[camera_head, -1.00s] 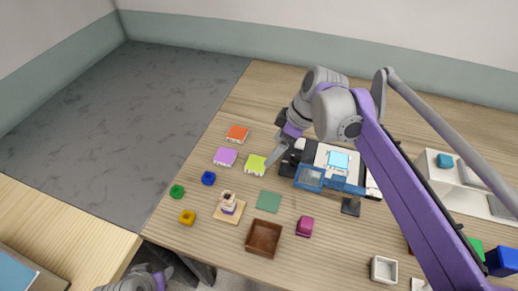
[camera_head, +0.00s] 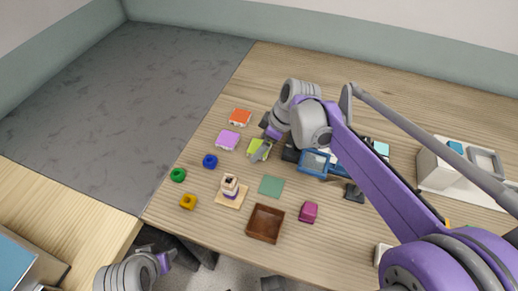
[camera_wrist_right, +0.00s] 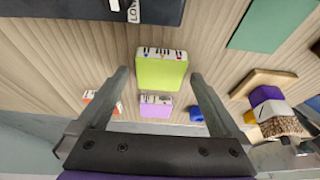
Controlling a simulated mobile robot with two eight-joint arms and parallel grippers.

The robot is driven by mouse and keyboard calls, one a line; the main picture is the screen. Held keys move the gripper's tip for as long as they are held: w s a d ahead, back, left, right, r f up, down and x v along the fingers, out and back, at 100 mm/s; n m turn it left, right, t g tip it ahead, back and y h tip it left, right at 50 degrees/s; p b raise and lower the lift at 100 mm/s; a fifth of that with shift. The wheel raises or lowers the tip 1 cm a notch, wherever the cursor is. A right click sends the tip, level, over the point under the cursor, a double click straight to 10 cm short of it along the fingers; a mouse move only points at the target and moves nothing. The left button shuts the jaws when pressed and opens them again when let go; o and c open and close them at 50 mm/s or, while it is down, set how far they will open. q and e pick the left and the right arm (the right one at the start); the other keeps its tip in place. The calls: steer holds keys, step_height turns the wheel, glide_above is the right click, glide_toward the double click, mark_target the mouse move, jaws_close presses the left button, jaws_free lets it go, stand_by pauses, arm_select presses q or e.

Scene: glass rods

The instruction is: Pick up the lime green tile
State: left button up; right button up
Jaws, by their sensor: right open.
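The lime green tile (camera_head: 254,147) lies on the wooden table, partly covered by my right gripper in the head view. In the right wrist view the lime green tile (camera_wrist_right: 161,70) sits between and just beyond my two finger tips, with black and coloured marks along its white edge. My right gripper (camera_head: 262,150) is open and empty, its fingers (camera_wrist_right: 157,75) apart on either side of the tile's line. My left arm (camera_head: 140,272) shows at the bottom left of the head view; its finger state is unclear.
A purple tile (camera_head: 228,140) and an orange tile (camera_head: 240,117) lie close to the lime one. A green flat square (camera_head: 271,186), a brown tray (camera_head: 265,223) and a blue-framed device (camera_head: 315,162) are nearby. Blue (camera_head: 210,161), green (camera_head: 178,174) and yellow (camera_head: 188,201) pieces lie left.

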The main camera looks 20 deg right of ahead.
steer(key=shift+f, duration=0.2)
steer(key=c, duration=1.5)
steer(key=shift+r, duration=0.1)
